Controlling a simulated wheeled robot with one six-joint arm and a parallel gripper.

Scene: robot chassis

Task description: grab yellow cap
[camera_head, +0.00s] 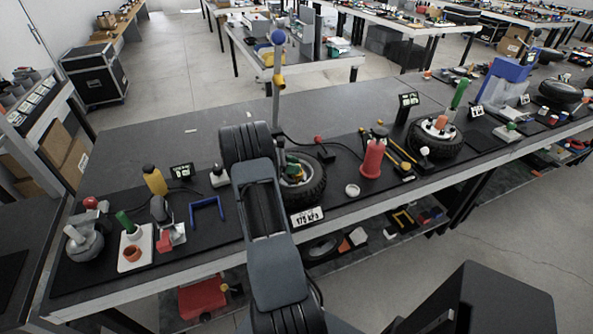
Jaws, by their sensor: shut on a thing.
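My arm (265,220) reaches up from the bottom over the workbench. My gripper is not visible; the arm hides the spot behind it, so I cannot see what it holds. I cannot pick out the yellow cap with certainty. A small yellow piece (278,81) shows on an upright pole with a blue ball (278,37) on top, just beyond the arm. A yellow bottle (154,180) with a dark top stands at the left of the bench.
A wheel (303,182) lies partly behind my arm. A red bottle (373,158), a white ring (352,190) and a second wheel (434,137) are to the right. The bench's back left is clear.

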